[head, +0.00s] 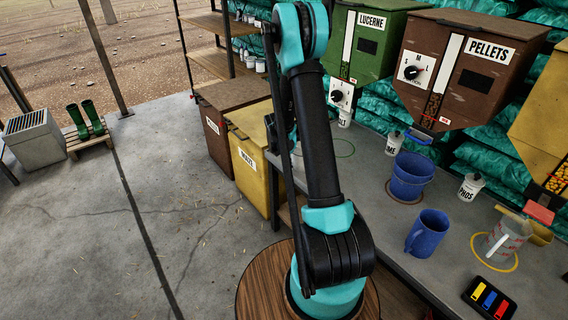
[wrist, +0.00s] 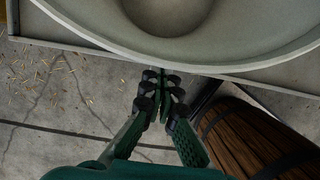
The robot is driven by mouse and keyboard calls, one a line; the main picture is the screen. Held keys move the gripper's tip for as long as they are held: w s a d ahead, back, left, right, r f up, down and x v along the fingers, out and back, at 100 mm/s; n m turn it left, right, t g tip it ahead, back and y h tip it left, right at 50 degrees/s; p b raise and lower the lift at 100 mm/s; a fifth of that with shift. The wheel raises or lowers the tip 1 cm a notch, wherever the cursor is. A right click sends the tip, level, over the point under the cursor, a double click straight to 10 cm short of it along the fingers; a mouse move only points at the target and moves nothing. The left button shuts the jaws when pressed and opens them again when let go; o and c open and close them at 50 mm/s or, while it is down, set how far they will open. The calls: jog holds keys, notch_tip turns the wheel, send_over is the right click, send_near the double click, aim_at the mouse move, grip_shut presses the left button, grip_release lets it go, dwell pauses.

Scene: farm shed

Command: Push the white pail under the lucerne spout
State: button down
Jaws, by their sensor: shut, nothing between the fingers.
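The green lucerne bin (head: 375,62) stands at the back of the bench, partly behind my arm. A green ring (head: 349,149) is marked on the bench below it, and no pail shows on the visible part.
A blue pail (head: 410,177), a blue jug (head: 427,235), white bottles (head: 394,144) and a clear measuring jug (head: 507,238) stand on the bench (head: 460,265). The brown pellets bin (head: 455,65) is right of the lucerne bin. A wooden barrel (wrist: 255,140) is below, beside the bench edge.

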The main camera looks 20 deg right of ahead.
jog(key=shift+w+d, duration=0.25)
jog(key=shift+d, duration=0.4)
jog(key=shift+w+d, duration=0.2)
jog(key=shift+d, duration=0.4)
jog(key=w+d, duration=0.2)
jog(key=d, duration=0.5)
jog(key=w+d, duration=0.3)
jog(key=d, duration=0.4)
jog(key=w+d, duration=0.3)
jog(key=d, duration=0.4)
jog(key=shift+w, duration=0.15)
jog(key=shift+a, duration=0.1)
